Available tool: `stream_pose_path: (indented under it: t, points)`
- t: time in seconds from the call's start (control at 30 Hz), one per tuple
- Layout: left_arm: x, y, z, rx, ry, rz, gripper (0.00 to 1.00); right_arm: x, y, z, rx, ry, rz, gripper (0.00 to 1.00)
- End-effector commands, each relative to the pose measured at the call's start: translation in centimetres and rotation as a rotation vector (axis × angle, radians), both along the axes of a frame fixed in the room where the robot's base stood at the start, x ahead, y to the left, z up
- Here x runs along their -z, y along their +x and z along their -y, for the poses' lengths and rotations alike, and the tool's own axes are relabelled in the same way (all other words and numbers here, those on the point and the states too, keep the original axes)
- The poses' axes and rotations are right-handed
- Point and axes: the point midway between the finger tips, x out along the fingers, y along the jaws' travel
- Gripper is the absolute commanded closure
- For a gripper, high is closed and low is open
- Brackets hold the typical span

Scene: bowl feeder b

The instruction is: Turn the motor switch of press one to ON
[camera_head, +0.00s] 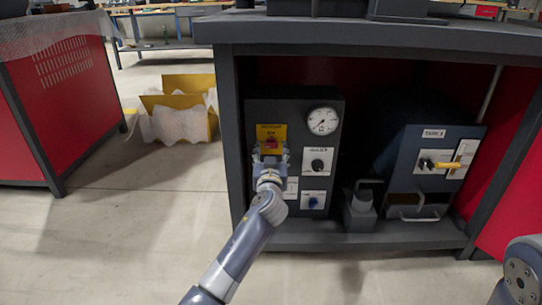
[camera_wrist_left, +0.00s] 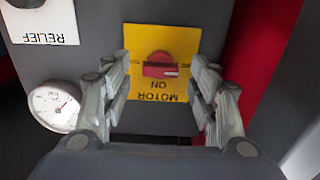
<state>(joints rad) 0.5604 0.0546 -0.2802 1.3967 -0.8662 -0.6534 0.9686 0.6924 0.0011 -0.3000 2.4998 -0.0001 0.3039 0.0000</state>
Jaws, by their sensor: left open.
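The motor switch (camera_wrist_left: 159,66) is a red rotary knob on a yellow plate (camera_wrist_left: 142,40) marked MOTOR and ON, upside down in the left wrist view. Its red bar lies horizontal there. In the head view the yellow plate (camera_head: 264,131) is at the upper left of the dark press panel (camera_head: 293,111), and the switch (camera_head: 271,143) is partly hidden by my gripper. My left gripper (camera_head: 270,158) is open in front of the plate; in the left wrist view its fingers (camera_wrist_left: 161,90) stand on either side of the knob, apart from it. My right gripper is not in view.
A second unit with a yellow lever (camera_head: 447,165) stands to the right. The bench top (camera_head: 370,36) overhangs both.

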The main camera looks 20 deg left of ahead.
Motion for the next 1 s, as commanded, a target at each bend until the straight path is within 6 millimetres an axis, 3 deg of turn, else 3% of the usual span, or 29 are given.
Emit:
stream_pose_path:
  t: [0.17,0.47,0.67,1.0]
  points:
    - [0.06,1.05,-0.35,0.000,0.000,0.000,0.45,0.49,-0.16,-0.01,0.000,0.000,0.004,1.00]
    - [-0.07,1.19,-0.38,0.000,0.000,0.000,0.45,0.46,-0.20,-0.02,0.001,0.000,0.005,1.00]
    - [-0.04,1.18,-0.38,0.000,0.000,0.000,0.89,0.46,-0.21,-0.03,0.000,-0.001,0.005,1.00]
    - [-0.09,1.17,-0.38,0.000,0.020,-0.007,0.90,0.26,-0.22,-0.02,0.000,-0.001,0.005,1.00]
